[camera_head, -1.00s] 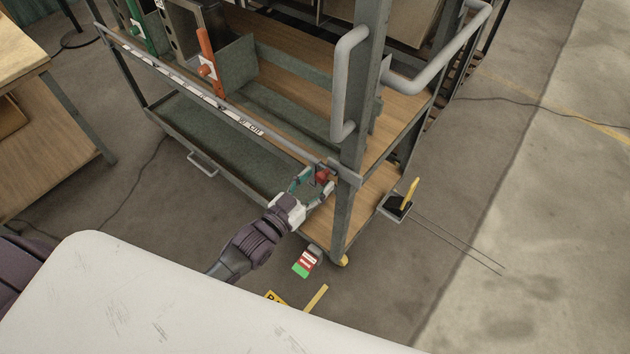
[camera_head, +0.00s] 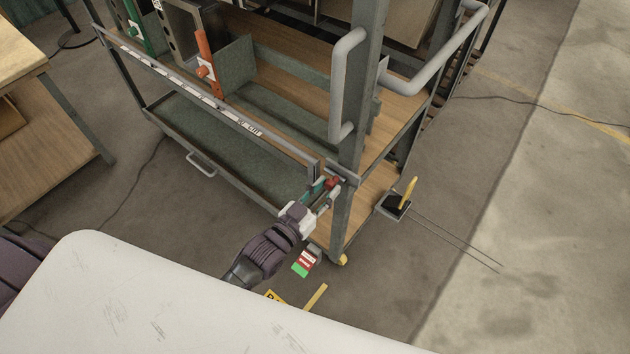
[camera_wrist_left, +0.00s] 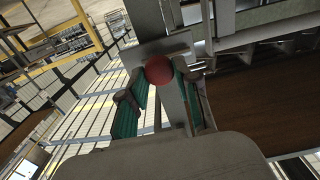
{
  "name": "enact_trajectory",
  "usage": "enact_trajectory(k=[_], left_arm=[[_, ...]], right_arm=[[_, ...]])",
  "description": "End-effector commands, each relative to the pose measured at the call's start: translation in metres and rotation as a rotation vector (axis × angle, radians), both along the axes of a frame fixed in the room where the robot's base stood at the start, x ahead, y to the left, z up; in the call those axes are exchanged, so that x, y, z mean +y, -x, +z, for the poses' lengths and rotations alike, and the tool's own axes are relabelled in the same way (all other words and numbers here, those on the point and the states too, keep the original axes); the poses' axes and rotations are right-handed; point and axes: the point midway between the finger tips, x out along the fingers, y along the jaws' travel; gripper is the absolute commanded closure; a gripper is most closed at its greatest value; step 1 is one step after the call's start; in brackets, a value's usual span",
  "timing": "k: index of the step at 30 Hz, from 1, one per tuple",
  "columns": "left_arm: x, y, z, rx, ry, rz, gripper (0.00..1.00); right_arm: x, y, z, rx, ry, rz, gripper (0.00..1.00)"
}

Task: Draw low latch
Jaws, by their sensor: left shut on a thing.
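The low latch shows as a red ball knob (camera_head: 332,183) on the front corner post of the rack, just below the ruler-marked front bar. The knob shows large in the left wrist view (camera_wrist_left: 159,70), in front of a grey metal post. My left gripper (camera_head: 325,190) is at the knob, with its fingers closed in on it from the two sides. In the left wrist view the green-padded fingers (camera_wrist_left: 160,95) flank the knob and its stem. The latch's bolt is partly hidden by the fingers and bracket. My right gripper is not in view.
A grey tubular handle (camera_head: 345,85) stands out from the post above the latch. A drawer tray with a handle (camera_head: 202,163) sits low at the left. A pedal with a yellow lever (camera_head: 396,206) sticks out right of the post. Floor in front holds small coloured cards (camera_head: 304,264).

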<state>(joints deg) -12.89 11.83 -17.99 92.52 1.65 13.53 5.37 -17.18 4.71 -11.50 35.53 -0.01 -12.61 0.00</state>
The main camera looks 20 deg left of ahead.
Motion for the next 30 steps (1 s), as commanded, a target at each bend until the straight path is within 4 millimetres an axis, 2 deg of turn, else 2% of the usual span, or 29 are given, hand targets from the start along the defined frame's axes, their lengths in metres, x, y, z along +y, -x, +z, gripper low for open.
enact_trajectory(k=[2, 8, 9, 13, 14, 24, 26, 30], left_arm=[[-0.006, 0.003, 0.000, 0.003, 0.001, 0.000, 1.00], [-0.007, 0.003, -0.001, 0.002, 0.000, -0.003, 1.00], [-0.007, 0.003, -0.001, 0.002, 0.000, -0.004, 0.67], [-0.007, 0.003, -0.001, 0.002, 0.000, -0.003, 0.45], [-0.007, 0.003, -0.001, 0.002, 0.000, -0.003, 0.43], [-0.005, 0.005, 0.000, 0.002, -0.001, -0.001, 0.43], [-0.003, 0.010, -0.001, 0.003, -0.001, -0.001, 0.43], [0.005, 0.033, -0.002, 0.006, -0.002, -0.002, 0.43]], right_arm=[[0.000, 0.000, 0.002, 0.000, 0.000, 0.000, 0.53], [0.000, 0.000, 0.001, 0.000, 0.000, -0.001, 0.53], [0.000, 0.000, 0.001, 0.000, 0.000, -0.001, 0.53], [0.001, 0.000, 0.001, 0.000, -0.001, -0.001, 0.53], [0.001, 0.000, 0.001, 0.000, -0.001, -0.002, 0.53], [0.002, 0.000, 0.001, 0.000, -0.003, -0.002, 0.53], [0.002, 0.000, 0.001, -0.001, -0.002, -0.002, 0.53], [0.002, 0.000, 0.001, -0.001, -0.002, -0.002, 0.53]])
